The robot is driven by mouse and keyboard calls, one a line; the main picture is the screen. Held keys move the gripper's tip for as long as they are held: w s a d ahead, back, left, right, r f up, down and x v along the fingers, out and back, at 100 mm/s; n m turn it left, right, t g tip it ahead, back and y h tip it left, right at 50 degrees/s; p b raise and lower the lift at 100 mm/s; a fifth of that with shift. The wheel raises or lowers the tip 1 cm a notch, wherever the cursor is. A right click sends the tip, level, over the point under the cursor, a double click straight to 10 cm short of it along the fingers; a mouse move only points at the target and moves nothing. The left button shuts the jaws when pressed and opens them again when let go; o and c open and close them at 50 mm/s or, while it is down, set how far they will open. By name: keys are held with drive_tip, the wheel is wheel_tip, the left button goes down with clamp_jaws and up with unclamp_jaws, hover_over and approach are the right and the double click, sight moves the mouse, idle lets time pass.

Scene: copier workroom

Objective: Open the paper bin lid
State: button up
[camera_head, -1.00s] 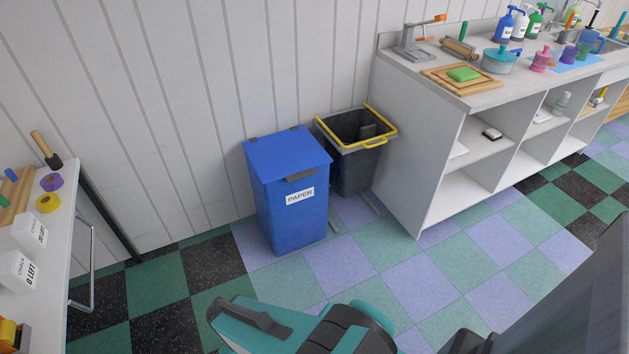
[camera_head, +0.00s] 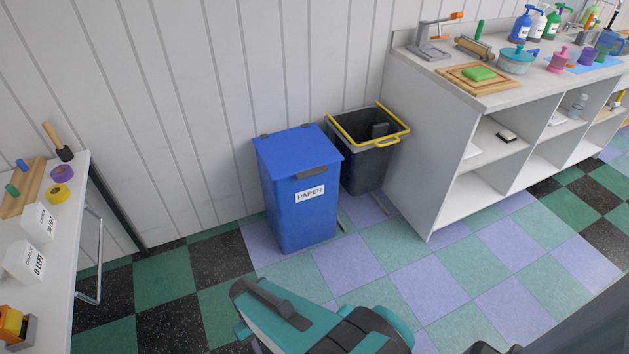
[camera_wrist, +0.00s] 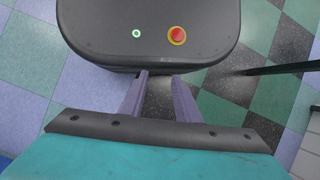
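My gripper (camera_wrist: 160,76) shows in the wrist view. Its two fingers are apart with bare floor between them, and nothing is held. It is far from the lid, pointing over my own base. The head view shows only my teal arm at the bottom, not the fingertips.
A dark open bin with a yellow rim (camera_head: 400,137) stands close to the right of the paper bin. A white shelf counter (camera_head: 440,150) is right of that. A white table (camera_head: 60,240) with a metal rail is at left. Checkered floor before the bin is clear.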

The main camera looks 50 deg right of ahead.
drive_tip(key=w+d+f+m+t+y+b, duration=0.1)
drive_tip(key=w+d+m+t+y+b, duration=0.25)
drive_tip(key=w, duration=0.45)
drive_tip(key=w+d+f+m+t+y+b, duration=0.1)
drive_tip(key=w+d+m+t+y+b, duration=0.15)
drive_tip(key=w+b, duration=0.4)
drive_tip(key=w+d+r+m+t+b, duration=0.25)
drive_tip(key=w+d, duration=0.25)
drive_tip(key=d, duration=0.3)
drive_tip(key=w+d+r+m+t+b, duration=0.1)
drive_tip(key=w+d+m+t+b, duration=0.15)
drive_tip(key=w+d+t, duration=0.4)
drive_tip(key=d+r+m+t+h+b, duration=0.1)
drive_tip(key=d+r+t+b, duration=0.15)
drive_tip(key=d, duration=0.65)
drive_tip(key=d+r+m+t+h+b, duration=0.15)
drive_tip(key=d+r+b, duration=0.25)
drive_tip(key=d, duration=0.5)
drive_tip(key=s+d+r+m+t+h+b, duration=0.1)
drive_tip(key=s+d+r, duration=0.3)
drive_tip(key=d, duration=0.4)
drive_tip(key=s+d+r+m+t+h+b, duration=0.2)
drive_tip(key=s+d+r+t+h+b, duration=0.1)
drive_tip(key=d, duration=0.6)
wheel_tip(320, 180, up, 3)
drive_tip(key=shift+s+d+f+h+b, duration=0.3)
drive_tip(key=shift+s+h, duration=0.25)
drive_tip(key=shift+s, duration=0.55)
drive_tip(key=shift+w+a, duration=0.1)
